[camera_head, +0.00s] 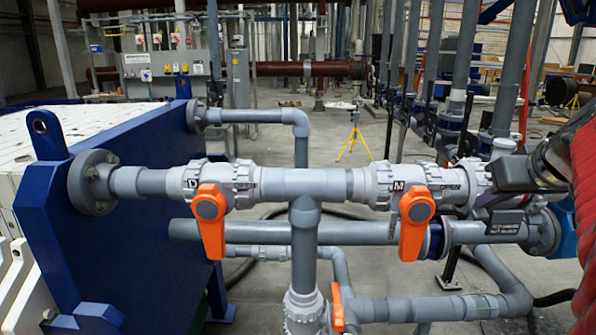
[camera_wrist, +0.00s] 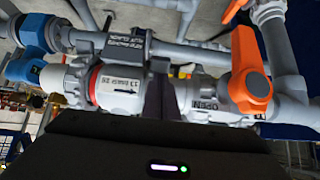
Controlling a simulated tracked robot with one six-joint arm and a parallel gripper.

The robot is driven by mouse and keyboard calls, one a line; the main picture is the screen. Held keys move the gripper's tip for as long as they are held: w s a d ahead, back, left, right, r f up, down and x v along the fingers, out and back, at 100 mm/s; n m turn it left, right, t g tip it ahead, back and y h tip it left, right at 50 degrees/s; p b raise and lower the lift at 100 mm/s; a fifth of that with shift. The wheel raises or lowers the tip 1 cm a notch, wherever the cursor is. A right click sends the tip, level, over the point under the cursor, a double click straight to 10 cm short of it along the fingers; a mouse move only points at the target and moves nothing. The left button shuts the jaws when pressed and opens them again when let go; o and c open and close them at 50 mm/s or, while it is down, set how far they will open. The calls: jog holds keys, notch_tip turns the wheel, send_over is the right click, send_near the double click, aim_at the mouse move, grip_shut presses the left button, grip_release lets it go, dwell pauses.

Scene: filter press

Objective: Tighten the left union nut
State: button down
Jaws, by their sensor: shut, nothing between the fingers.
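Two grey valves with orange lever handles sit on the horizontal pipe in the head view. The left valve has a ribbed left union nut (camera_head: 191,181) with a dark mark, beside its orange handle (camera_head: 210,222). The right valve has a similar left nut (camera_head: 385,186), left of its handle (camera_head: 417,222). How tight these nuts are cannot be told. My gripper (camera_head: 490,172) is shut and empty at the right, by the right valve's right end, far from the left valve. In the wrist view its dark fingers (camera_wrist: 160,98) overlap the pipework between the handle and a red-ringed fitting (camera_wrist: 93,85).
A blue press plate (camera_head: 115,195) with a grey flange (camera_head: 92,182) stands at the left. A vertical pipe (camera_head: 304,250) drops between the valves. A second horizontal pipe (camera_head: 270,232) runs close behind. Floor around the yellow stand (camera_head: 355,135) is open.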

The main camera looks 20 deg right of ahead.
jog(key=shift+d+f, duration=0.1)
jog(key=shift+f, duration=0.9)
